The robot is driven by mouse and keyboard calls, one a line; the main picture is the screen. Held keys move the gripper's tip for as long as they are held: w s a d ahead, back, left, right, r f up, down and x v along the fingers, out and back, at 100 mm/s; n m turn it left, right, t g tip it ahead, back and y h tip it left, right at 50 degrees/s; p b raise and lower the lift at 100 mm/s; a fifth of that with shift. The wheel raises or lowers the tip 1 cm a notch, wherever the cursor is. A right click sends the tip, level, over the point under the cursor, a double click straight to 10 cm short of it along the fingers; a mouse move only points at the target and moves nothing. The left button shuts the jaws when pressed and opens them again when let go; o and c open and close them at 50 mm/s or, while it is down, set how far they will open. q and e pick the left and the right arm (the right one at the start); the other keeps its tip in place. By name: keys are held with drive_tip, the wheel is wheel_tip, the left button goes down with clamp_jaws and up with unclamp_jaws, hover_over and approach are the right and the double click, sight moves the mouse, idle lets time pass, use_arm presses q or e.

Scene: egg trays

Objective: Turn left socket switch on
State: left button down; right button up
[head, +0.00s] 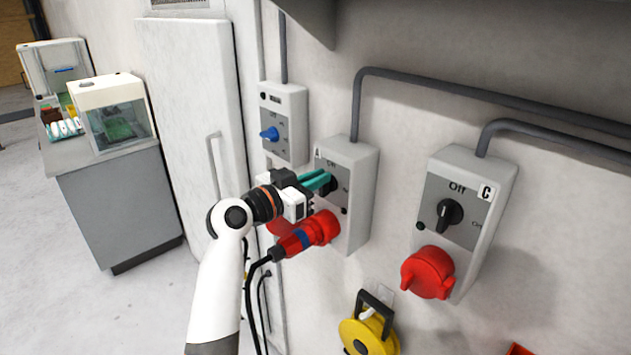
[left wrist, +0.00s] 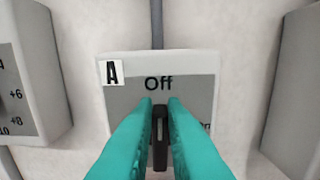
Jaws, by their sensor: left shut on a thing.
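The left socket box, marked A (head: 357,200), is on the wall with its label also in the left wrist view (left wrist: 113,72). Its black rotary switch (left wrist: 160,135) stands upright below the word Off. My left gripper (head: 322,181) has teal fingers, which also show in the left wrist view (left wrist: 160,120). They are shut around the switch knob, one on each side. In the head view the fingers mostly hide the knob. A red plug (head: 308,234) with a black cable is in the socket below the switch. My right gripper is not in view.
A grey box with a blue knob (head: 269,134) is to the left. A yellow reel (head: 368,335) is below. Conduits run along the wall.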

sight(340, 187)
use_arm(q)
drive_tip(key=m+b, duration=0.1)
drive_tip(key=b, duration=0.1)
drive_tip(key=m+b, duration=0.2)
drive_tip(key=b, duration=0.1)
drive_tip(key=f+m+b, duration=0.1)
drive_tip(key=m+b, duration=0.1)
drive_tip(key=shift+s+d+b, duration=0.3)
drive_tip(key=shift+s+d, duration=0.05)
drive_tip(key=m+b, duration=0.2)
drive_tip(key=m, duration=0.1)
drive_tip(key=shift+s+d, duration=0.15)
drive_tip(key=shift+s, duration=0.05)
drive_tip(key=m, duration=0.1)
drive_tip(key=m+b, duration=0.1)
drive_tip(key=shift+s+d+f+m, duration=0.1)
drive_tip(key=shift+d+f+m, duration=0.05)
drive_tip(key=shift+m, duration=0.25)
drive_tip(key=shift+s+d+f+m, duration=0.1)
drive_tip(key=shift+f+m, duration=0.05)
drive_tip(key=shift+m, duration=0.75)
drive_tip(key=m, duration=0.3)
drive_tip(key=shift+f, duration=0.25)
drive_tip(key=shift+s+d+f+m, duration=0.1)
drive_tip(key=shift+f+m, duration=0.1)
drive_tip(key=shift+m, duration=0.7)
drive_tip(key=shift+f+p, duration=0.15)
drive_tip(key=shift+p, duration=0.15)
drive_tip(key=c, duration=1.5)
unclamp_jaws()
